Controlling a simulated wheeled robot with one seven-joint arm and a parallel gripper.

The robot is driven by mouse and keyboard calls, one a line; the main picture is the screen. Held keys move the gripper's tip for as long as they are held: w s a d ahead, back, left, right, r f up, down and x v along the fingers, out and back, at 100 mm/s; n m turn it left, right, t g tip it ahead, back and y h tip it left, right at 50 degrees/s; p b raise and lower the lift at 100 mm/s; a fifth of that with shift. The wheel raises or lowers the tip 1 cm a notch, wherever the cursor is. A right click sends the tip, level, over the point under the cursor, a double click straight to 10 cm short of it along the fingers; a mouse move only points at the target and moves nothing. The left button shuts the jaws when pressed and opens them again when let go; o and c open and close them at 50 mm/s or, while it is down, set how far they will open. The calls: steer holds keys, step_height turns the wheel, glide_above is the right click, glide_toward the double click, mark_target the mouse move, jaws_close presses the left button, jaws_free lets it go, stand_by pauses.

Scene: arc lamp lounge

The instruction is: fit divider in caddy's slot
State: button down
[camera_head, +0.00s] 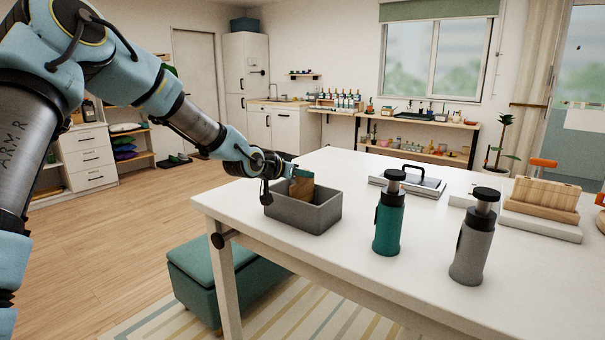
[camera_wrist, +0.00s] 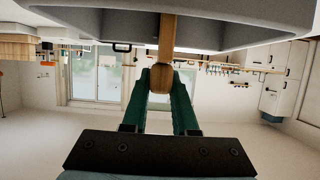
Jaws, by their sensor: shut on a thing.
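The grey open caddy (camera_head: 322,219) stands on the white table near its left corner. The brown wooden divider (camera_head: 301,189) is upright, its lower part down inside the caddy walls and its top above the rim. My gripper (camera_head: 298,174) is at the caddy's far left side, shut on the divider's upper edge. In the upside-down wrist view, the teal fingers (camera_wrist: 161,82) pinch the divider (camera_wrist: 167,42), which runs into the grey caddy (camera_wrist: 80,26). The divider's lower edge and the slot are hidden, so I cannot tell whether they are engaged.
A teal bottle (camera_head: 388,222) and a grey bottle (camera_head: 473,245) stand right of the caddy. A clipboard-like tray with a black handle (camera_head: 412,180) lies behind them. Wooden blocks (camera_head: 536,196) sit at the right. A teal bench (camera_head: 215,280) is below the table.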

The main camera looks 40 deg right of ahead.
steer(key=shift+f+b, duration=1.05)
steer(key=shift+f, duration=0.4)
steer(key=c, duration=0.6)
jaws_free()
steer(key=shift+a, duration=0.1)
steer(key=b+v, duration=0.1)
steer(key=v, duration=0.9)
steer(key=shift+a+r, duration=0.2)
steer(key=shift+a, duration=0.05)
